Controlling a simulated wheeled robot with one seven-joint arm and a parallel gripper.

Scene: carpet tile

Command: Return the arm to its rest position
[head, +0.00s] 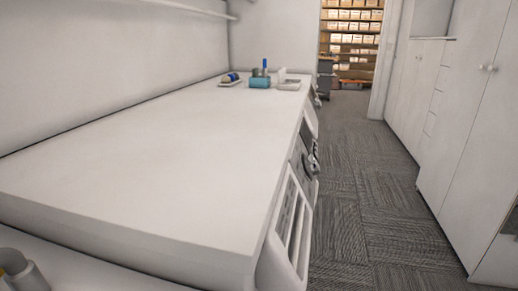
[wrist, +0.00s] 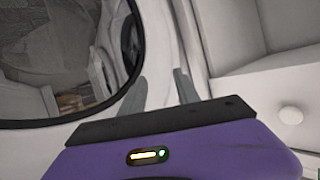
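My gripper (wrist: 161,76) shows in the wrist view as a purple body with a dark front bar and two grey fingers. The fingers stand apart with nothing visible between them. A round, dark-rimmed glass pane (wrist: 65,50) is to the left of the fingers. A pale drawer or cabinet front with a round knob (wrist: 290,115) is to their right. My arm and gripper are not clearly seen in the head view.
A long white counter (head: 150,150) has a bare top except for a teal box (head: 260,82) and small items at its far end. White cabinets (head: 470,130) line the right. Carpet (head: 365,190) between is clear, leading to shelves (head: 350,40) beyond a doorway.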

